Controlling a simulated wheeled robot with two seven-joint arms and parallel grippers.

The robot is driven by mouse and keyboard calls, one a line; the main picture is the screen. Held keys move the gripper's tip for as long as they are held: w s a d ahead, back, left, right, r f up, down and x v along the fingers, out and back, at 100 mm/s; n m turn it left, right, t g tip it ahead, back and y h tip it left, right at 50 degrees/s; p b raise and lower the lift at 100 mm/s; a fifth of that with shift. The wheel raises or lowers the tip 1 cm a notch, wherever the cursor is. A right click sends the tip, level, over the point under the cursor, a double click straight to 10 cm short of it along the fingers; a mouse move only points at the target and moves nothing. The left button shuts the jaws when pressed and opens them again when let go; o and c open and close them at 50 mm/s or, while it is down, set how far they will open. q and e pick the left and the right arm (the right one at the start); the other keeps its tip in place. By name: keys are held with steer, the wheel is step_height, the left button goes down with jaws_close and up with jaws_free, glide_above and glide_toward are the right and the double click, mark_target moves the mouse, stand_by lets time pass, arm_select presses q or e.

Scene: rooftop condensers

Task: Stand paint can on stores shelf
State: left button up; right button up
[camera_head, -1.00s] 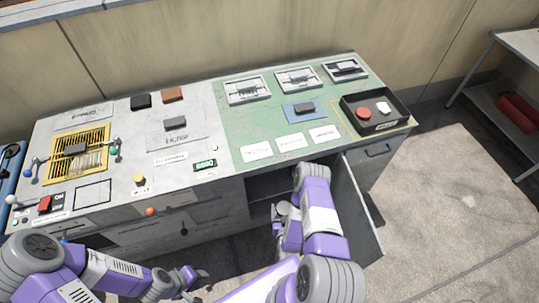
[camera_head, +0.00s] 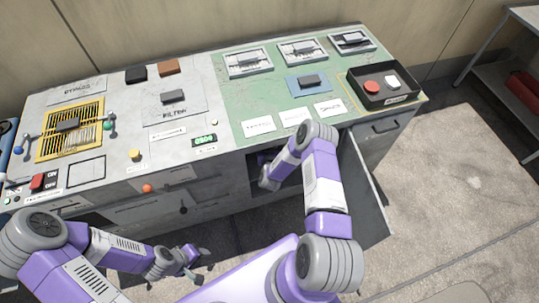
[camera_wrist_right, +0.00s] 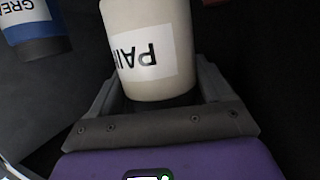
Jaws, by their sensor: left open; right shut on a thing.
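The paint can (camera_wrist_right: 150,45) is pale cream with a white label whose lettering "PAI" appears upside down in the right wrist view. My right gripper (camera_wrist_right: 155,88) is shut on it, with a finger on either side. In the head view my right arm reaches into the open cupboard (camera_head: 253,172) under the bench; its gripper and the can are hidden there. The stores shelf cannot be made out clearly in the dark interior. My left gripper (camera_head: 192,271) is open and empty, low in front of the bench.
A blue can with a white "GREA" label (camera_wrist_right: 35,25) stands near the paint can in the right wrist view. The open cupboard door (camera_head: 362,190) is close on the right of my right arm. A black tray (camera_head: 385,88) sits on the bench. The floor at right is mostly clear.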

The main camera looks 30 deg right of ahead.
steer(key=f+b, duration=0.1)
steer(key=f, duration=0.2)
steer(key=f+b, duration=0.2)
steer(key=f, duration=0.1)
steer(key=shift+s+f, duration=0.2)
steer(key=shift+f, duration=0.2)
steer(key=shift+w+f, duration=0.15)
steer(key=shift+w, duration=0.05)
